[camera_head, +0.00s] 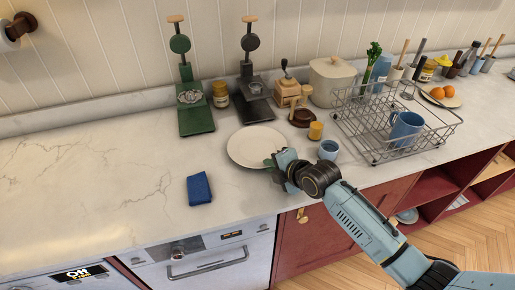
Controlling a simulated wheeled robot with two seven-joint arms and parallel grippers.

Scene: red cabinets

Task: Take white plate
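A round white plate (248,143) lies flat on the marble counter near the middle of the head view. My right gripper (271,163) is at the plate's right front edge, over the rim. The gripper and wrist cover part of that rim. Its fingers are small and partly hidden, so I cannot tell whether they are open or shut on the rim. My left gripper is not in view.
A blue cup (328,149) stands close right of my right gripper. A wire rack (372,150) with a blue mug (405,128) is farther right. The left counter is clear.

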